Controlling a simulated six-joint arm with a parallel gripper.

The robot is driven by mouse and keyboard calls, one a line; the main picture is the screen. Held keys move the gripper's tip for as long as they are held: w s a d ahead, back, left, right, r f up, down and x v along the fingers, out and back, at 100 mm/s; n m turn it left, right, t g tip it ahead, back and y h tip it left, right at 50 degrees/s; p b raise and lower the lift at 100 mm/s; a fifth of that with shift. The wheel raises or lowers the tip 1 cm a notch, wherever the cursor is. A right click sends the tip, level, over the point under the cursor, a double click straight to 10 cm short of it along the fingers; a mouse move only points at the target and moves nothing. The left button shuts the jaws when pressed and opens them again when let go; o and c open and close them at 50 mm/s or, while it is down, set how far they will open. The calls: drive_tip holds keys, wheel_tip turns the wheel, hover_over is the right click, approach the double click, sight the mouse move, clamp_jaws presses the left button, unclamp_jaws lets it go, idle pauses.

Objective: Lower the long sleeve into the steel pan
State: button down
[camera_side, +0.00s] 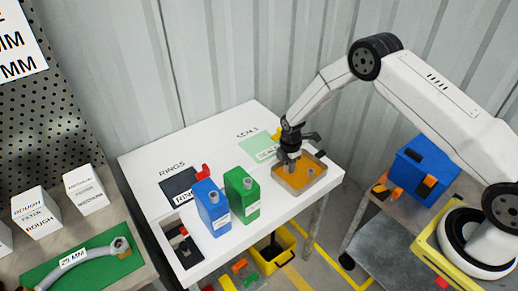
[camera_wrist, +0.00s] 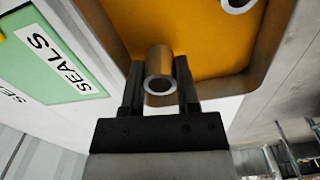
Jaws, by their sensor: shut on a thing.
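The steel pan (camera_side: 283,183) is a shallow square tray with an orange-brown floor on the white table. Its rim (camera_wrist: 262,62) also shows in the wrist view. My gripper (camera_side: 291,155) is over the back left part of the pan. In the wrist view my gripper (camera_wrist: 159,66) is shut on the long sleeve (camera_wrist: 160,60), a metal tube with its open end toward the camera. I cannot tell whether its lower end touches the pan floor. Another short ring-like piece (camera_side: 311,171) stands in the pan, and part of it shows in the wrist view (camera_wrist: 238,3).
A green mat labelled SEALS (camera_wrist: 60,50) lies beside the pan. A green can (camera_side: 241,195) and a blue can (camera_side: 211,208) stand left of it. A dark RINGS mat (camera_side: 176,186) is farther left. The table's front edge is close to the pan.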

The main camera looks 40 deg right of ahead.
sight(288, 163)
drive_tip(key=shift+f, duration=0.5)
idle(0.6)
drive_tip(key=shift+c, duration=1.3)
unclamp_jaws()
drive_tip(key=shift+r, duration=0.1)
drive_tip(key=shift+r, duration=3.8)
